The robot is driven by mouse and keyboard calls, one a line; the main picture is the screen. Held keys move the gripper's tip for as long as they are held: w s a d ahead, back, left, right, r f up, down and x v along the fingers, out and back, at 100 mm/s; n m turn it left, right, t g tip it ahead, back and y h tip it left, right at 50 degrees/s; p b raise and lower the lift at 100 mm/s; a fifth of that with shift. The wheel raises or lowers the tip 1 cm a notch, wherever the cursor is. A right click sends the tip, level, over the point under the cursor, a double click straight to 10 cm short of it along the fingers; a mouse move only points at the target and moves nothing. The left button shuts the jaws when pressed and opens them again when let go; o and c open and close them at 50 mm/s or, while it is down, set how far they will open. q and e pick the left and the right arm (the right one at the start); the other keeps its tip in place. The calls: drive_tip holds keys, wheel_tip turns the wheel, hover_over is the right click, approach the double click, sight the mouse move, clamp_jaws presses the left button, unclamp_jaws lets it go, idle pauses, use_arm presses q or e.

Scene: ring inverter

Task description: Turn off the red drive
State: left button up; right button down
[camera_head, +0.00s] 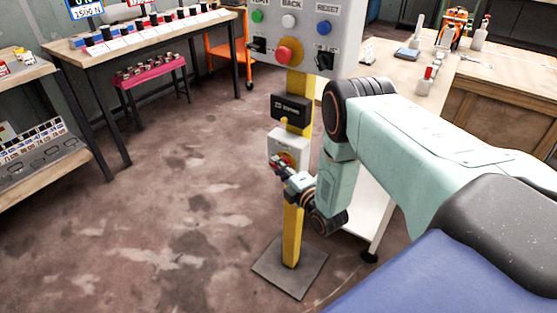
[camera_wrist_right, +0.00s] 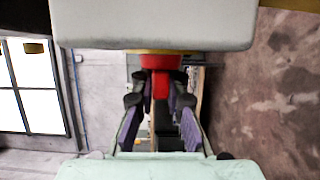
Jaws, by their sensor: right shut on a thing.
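A yellow post (camera_head: 292,235) stands on a square floor plate and carries a pale switch box (camera_head: 287,142). The red drive switch shows in the wrist view as a red handle (camera_wrist_right: 160,63) on a yellow base, on the pale box face (camera_wrist_right: 155,22). My right gripper (camera_head: 281,166) is at the front of this box, its fingers partly covering the switch in the head view. In the wrist view its fingers (camera_wrist_right: 160,97) are shut on the red handle from both sides. The handle's exact turn angle is hard to tell. My left gripper is not in view.
Above the switch box are a black box (camera_head: 292,108) and a grey control panel (camera_head: 292,20) with a red mushroom button (camera_head: 288,50) and other coloured buttons. Workbenches stand at left and right. The floor left of the post is clear.

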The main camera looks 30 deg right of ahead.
drive_tip(key=shift+d, duration=0.3)
drive_tip(key=c, duration=1.4)
unclamp_jaws()
drive_tip(key=shift+s+r, duration=0.1)
drive_tip(key=shift+o, duration=0.2)
drive_tip(key=shift+f, duration=0.2)
drive_tip(key=shift+s+a+r, duration=0.1)
drive_tip(key=shift+s, duration=0.2)
drive_tip(key=s, duration=1.1)
drive_tip(key=shift+s, duration=0.15)
